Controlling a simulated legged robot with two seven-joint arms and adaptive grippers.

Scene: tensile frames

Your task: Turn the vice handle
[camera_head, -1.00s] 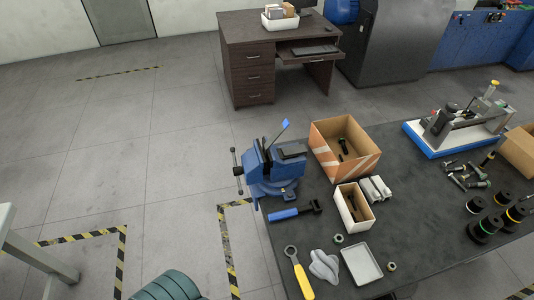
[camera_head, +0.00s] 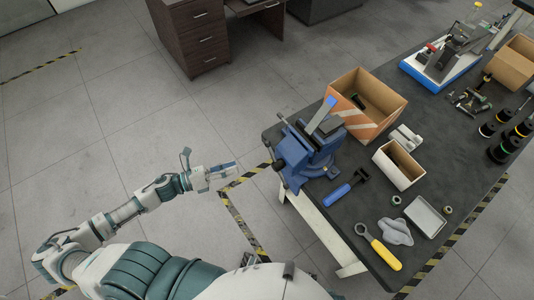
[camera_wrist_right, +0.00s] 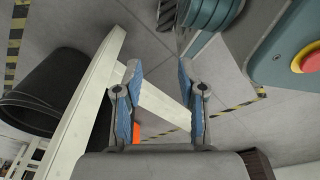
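The blue vice (camera_head: 308,152) is mounted at the left corner of the dark workbench in the head view. Its handle (camera_head: 278,164) is a thin dark bar on the vice's left side, hard to make out at this size. My left gripper (camera_head: 232,177) is left of the vice, pointing toward it, with a clear gap of floor between them. Its fingers look apart and empty. My right gripper (camera_wrist_right: 158,90) shows in the right wrist view with its two blue-grey fingers wide apart and nothing between them. The vice is not seen in that view.
On the workbench (camera_head: 340,212) lie a blue-handled tool (camera_head: 340,192), a yellow-handled wrench (camera_head: 380,248), a large open box (camera_head: 368,128) and a smaller box (camera_head: 396,170). The right wrist view shows a pale frame (camera_wrist_right: 98,95) and a black bin (camera_wrist_right: 48,92).

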